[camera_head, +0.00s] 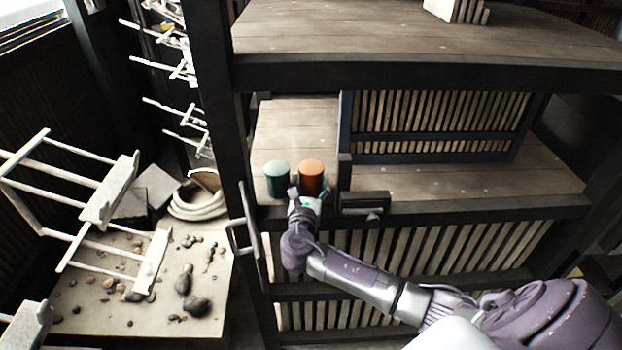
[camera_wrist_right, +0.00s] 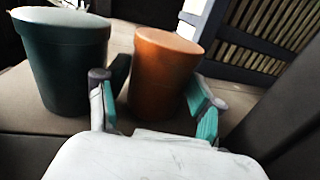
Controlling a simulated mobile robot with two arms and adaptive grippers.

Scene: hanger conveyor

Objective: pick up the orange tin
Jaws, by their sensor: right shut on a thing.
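The orange tin (camera_head: 311,174) stands upright on the wooden shelf, near its front edge. It also shows in the right wrist view (camera_wrist_right: 163,72). My right gripper (camera_head: 308,197) reaches it from the front. In the right wrist view my right gripper (camera_wrist_right: 158,90) has one finger on each side of the orange tin and is shut on it. The tin's lower front is partly hidden by the gripper in the head view. My left gripper is not in view.
A dark green tin (camera_head: 277,182) stands close on the left of the orange tin, right beside my left-hand finger in the wrist view. A dark post (camera_head: 344,170) and a slatted panel (camera_head: 430,125) stand to the right. An upper shelf (camera_head: 400,40) lies above.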

